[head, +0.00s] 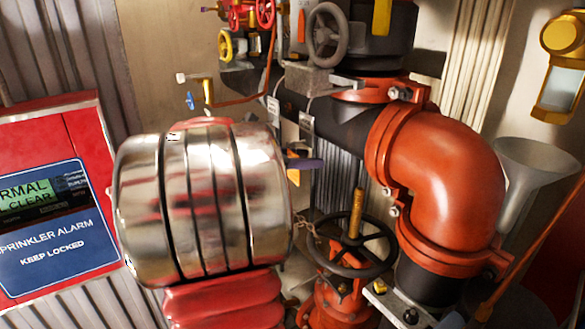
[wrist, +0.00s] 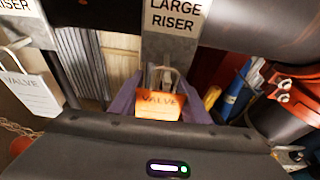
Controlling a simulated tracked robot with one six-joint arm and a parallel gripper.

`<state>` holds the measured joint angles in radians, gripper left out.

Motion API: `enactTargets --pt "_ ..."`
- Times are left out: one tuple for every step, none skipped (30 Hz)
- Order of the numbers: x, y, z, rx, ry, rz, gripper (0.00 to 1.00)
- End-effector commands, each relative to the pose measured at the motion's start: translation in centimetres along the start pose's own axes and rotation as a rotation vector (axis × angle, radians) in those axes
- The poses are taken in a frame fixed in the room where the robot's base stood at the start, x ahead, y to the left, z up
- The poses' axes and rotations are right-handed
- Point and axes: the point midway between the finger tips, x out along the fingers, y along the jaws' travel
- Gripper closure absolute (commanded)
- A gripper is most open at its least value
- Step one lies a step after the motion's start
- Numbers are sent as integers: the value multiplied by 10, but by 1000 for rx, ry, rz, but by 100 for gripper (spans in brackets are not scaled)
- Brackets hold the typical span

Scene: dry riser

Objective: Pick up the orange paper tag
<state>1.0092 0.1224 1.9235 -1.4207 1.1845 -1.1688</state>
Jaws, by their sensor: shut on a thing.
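The orange paper tag (wrist: 159,105), marked VALVE, sits between the two purple-grey fingers of my gripper (wrist: 160,92) in the wrist view. My gripper is shut on it. A pale loop rises from the tag's top, in front of a grey plate; I cannot tell whether the loop still hangs on something. The tag's lower edge is hidden by the dark gripper body. In the head view, a purple finger of my gripper (head: 304,164) and a small orange-yellow bit of the tag (head: 293,176) show just right of my shiny arm link, which hides the rest.
A white VALVE tag (wrist: 32,92) hangs at the left in the wrist view. A LARGE RISER label (wrist: 174,16) is above the orange tag. In the head view, a red pipe elbow (head: 445,165) and a black handwheel (head: 340,262) stand close at the right. A red alarm panel (head: 85,140) is left.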

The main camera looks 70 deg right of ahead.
Motion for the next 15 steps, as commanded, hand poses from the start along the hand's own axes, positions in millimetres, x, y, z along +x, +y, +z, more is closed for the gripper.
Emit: enactTargets --pt "0 0 0 0 0 0 78" --pt "0 0 0 0 0 0 78" --pt "0 0 0 0 0 0 78" --pt "0 0 0 0 0 0 78" --pt "0 0 0 0 0 0 78" --pt "0 0 1 0 0 0 78" --pt "0 0 1 0 0 0 78" --pt "-1 0 2 1 0 0 78" --pt "-1 0 4 1 -1 0 78" --pt "-2 0 6 2 -1 1 78" --pt "-2 0 8 3 -1 1 78" --pt "-4 0 12 3 -1 1 78" --pt "-5 0 15 3 -1 1 78" --pt "-7 0 15 1 0 1 78" --pt "-13 1 12 -1 0 2 78"
